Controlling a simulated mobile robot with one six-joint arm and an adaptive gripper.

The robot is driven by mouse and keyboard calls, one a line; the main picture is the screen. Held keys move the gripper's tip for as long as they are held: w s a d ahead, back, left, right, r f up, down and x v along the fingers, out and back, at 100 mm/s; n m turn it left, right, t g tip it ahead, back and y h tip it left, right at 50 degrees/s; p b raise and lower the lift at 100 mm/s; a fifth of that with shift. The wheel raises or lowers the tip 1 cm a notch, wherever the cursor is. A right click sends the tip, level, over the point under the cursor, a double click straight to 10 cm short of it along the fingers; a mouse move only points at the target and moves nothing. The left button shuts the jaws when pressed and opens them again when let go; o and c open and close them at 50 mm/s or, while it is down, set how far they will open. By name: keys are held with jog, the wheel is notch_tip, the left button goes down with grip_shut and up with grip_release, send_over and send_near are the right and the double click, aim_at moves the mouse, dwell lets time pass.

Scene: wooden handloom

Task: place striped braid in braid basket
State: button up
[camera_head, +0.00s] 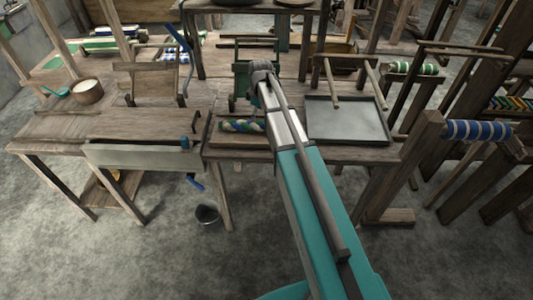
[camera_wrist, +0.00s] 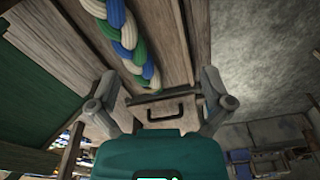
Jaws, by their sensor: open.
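The striped braid (camera_head: 243,126), in blue, green and white, lies on the wooden table just left of my arm. In the wrist view the braid (camera_wrist: 128,40) runs along a wooden surface, at the upper left, above and between the fingers. My gripper (camera_wrist: 158,80) is open with its fingers spread wide and nothing between them. In the head view my gripper (camera_head: 263,70) is at the far end of the arm, beyond the braid; its fingers are not clear there. I cannot pick out the braid basket for certain; a brown container (camera_head: 338,47) stands behind.
A dark flat tray (camera_head: 346,120) lies on the table right of my arm. A green frame (camera_head: 243,68) stands near the gripper. Wooden loom posts crowd the right.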

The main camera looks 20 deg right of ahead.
jog(key=s+a+m+h, duration=0.1)
jog(key=s+m, duration=1)
jog(key=s, duration=1.2)
jog(key=shift+a, duration=0.55)
jog(key=shift+m, duration=0.3)
jog(key=r+m+p, duration=0.2)
jog(key=m, duration=1.9)
send_over(253, 126)
jog(key=w, duration=0.2)
jog(key=shift+s+d+f, duration=0.1)
jog(key=shift+d+f, duration=0.1)
jog(key=shift+f, duration=0.1)
notch_tip(253, 126, down, 8)
jog(key=b, duration=0.9)
jog(key=shift+f, duration=0.25)
jog(key=shift+f, duration=0.15)
